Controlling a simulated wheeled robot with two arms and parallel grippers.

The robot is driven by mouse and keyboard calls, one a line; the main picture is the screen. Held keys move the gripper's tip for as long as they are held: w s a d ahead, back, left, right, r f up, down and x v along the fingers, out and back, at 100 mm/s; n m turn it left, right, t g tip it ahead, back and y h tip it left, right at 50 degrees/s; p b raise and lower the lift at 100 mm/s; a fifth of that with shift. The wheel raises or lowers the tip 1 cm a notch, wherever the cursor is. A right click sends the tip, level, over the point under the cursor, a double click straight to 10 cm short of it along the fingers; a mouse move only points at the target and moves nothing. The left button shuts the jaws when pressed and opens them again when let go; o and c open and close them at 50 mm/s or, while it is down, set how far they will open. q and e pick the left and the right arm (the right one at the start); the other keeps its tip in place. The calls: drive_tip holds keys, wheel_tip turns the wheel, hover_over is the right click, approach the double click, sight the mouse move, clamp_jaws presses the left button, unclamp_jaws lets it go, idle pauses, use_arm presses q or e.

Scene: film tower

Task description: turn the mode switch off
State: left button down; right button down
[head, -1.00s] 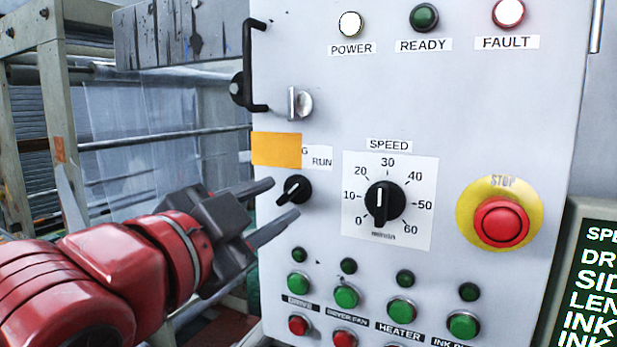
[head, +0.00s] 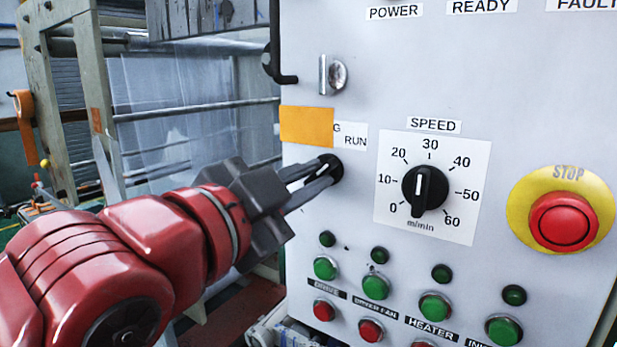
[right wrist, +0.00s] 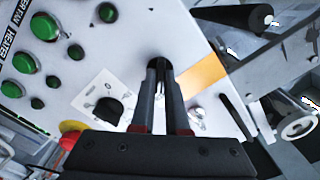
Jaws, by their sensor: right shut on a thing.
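The mode switch (head: 335,166) is a small black knob on the grey panel, below a label reading RUN. My right gripper (head: 325,178) comes in from the left of the head view with its fingers shut on the knob. The fingers cover much of the knob, and its white mark shows only in part, so I cannot read its setting surely. In the right wrist view, the two fingers (right wrist: 160,85) meet at the black knob (right wrist: 157,63). My left gripper is in neither view.
An orange note (head: 306,126) covers part of the switch label. The speed dial (head: 426,188) and the red stop button (head: 563,221) are to the right. Green buttons (head: 376,287) and red buttons sit below. A black handle (head: 277,60) and a metal latch (head: 337,74) are above.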

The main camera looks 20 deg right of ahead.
drive_tip(key=shift+f, duration=0.1)
drive_tip(key=n+b, duration=0.3)
drive_tip(key=n, duration=0.1)
drive_tip(key=shift+n+b, duration=0.3)
drive_tip(key=shift+n, duration=0.1)
drive_tip(key=n+b, duration=0.1)
drive_tip(key=n, duration=0.5)
drive_tip(key=shift+b, duration=0.35)
drive_tip(key=n+b, duration=0.1)
drive_tip(key=n, duration=0.2)
drive_tip(key=shift+n, duration=0.4)
drive_tip(key=shift+n+b, duration=0.45)
drive_tip(key=shift+n, duration=1.15)
